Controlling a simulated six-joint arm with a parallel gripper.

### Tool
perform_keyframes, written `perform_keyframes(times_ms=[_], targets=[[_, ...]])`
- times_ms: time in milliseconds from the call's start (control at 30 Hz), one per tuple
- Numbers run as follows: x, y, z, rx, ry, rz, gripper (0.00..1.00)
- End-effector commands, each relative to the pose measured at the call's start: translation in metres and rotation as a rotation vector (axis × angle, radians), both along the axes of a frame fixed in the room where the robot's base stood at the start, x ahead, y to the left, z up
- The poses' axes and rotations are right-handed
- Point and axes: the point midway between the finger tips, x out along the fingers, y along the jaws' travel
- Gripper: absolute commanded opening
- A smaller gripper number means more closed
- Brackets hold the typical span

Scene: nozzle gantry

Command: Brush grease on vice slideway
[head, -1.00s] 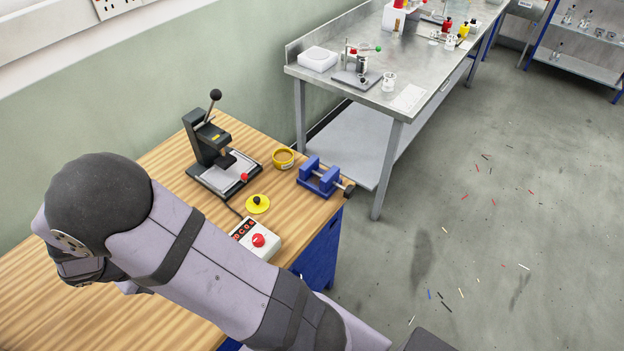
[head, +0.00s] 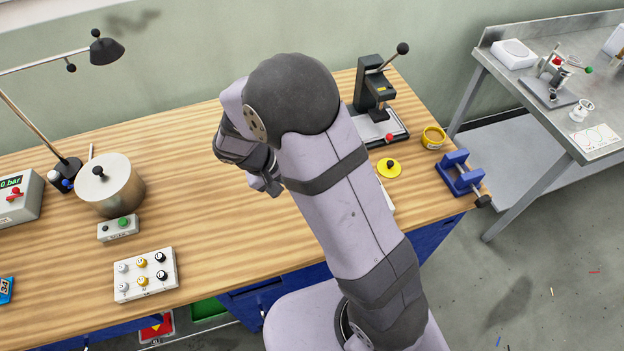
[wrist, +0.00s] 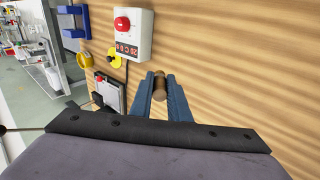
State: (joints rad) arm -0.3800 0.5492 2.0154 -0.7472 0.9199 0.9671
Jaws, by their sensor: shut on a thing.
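The blue vice (head: 460,175) stands at the bench's right end in the head view; it also shows at the top left of the wrist view (wrist: 72,18). An open yellow tin (head: 433,137) with brownish contents stands just behind it. Its yellow lid (head: 388,168) with a black knob lies apart on the bench. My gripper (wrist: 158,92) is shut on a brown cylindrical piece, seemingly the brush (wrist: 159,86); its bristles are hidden. In the head view my gripper is largely hidden by my own wrist, over the bench's middle, well left of the vice and tin.
A lever press (head: 375,95) stands left of the tin. A control box with a red button (wrist: 132,35) lies near the lid, mostly behind my arm in the head view. A steel pot (head: 110,188), lamp (head: 104,50) and knob panel (head: 145,275) occupy the left. Bare wood lies between.

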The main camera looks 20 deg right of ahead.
Motion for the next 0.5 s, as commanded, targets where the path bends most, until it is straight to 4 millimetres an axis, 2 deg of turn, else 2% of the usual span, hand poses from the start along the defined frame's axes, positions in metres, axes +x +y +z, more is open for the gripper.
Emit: perform_keyframes(times_ms=[267,367,500], targets=[[0.000,-0.009,0.000,0.000,0.002,-0.024,0.00],[-0.001,-0.025,0.001,-0.001,0.004,-0.068,0.00],[-0.006,-0.062,0.001,0.000,0.006,-0.170,0.00]])
